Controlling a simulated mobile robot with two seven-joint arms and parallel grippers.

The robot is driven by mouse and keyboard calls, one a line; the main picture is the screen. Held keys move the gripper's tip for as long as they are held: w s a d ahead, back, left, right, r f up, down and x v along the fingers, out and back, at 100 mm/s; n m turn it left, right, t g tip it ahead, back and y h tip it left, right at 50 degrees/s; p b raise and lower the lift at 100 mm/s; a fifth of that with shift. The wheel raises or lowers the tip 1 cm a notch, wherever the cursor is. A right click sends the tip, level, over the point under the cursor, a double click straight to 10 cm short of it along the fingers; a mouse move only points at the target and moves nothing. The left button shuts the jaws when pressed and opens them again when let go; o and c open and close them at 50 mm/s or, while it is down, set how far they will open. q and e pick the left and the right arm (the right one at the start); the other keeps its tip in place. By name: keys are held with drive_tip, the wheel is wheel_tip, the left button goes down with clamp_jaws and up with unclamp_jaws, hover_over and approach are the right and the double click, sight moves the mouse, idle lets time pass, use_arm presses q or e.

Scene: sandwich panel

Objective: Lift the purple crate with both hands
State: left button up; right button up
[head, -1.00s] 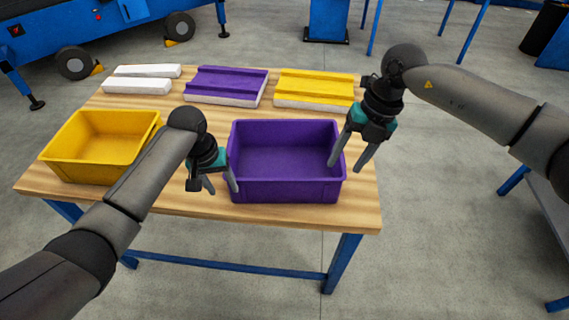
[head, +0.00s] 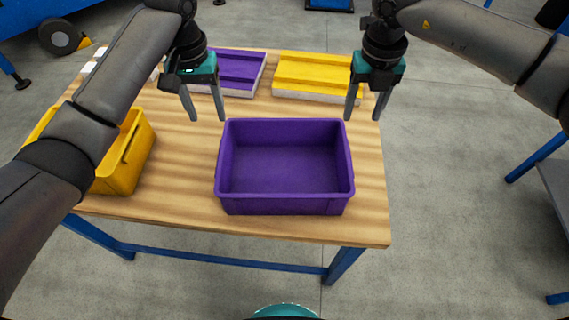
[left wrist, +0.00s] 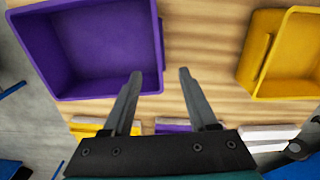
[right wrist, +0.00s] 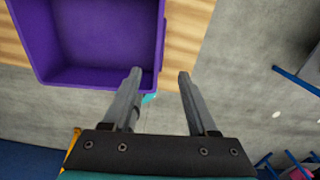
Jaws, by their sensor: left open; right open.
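The purple crate (head: 284,203) is empty and stands upright on the wooden table near its front edge. My left gripper (head: 207,118) is open and empty, above the table beyond the crate's far left corner. My right gripper (head: 362,117) is open and empty, beyond the crate's far right corner, near the table's right edge. The crate shows at the upper left of the left wrist view (left wrist: 100,93) and the right wrist view (right wrist: 100,83). Neither gripper appears to touch it.
A yellow crate (head: 125,170) stands at the table's left, partly hidden by my left arm. A purple panel (head: 240,68) and a yellow panel (head: 310,72) lie at the back. Bare wood (head: 180,150) lies between the crates.

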use_arm(q)
wheel_tip(320, 180, down, 15)
drive_tip(key=shift+f, duration=0.15)
use_arm(e)
approach(348, 156)
wheel_tip(348, 156, down, 9)
drive_tip(key=shift+s+r, duration=0.1)
use_arm(q)
clamp_jaws()
use_arm(e)
clamp_jaws()
idle(1.0)
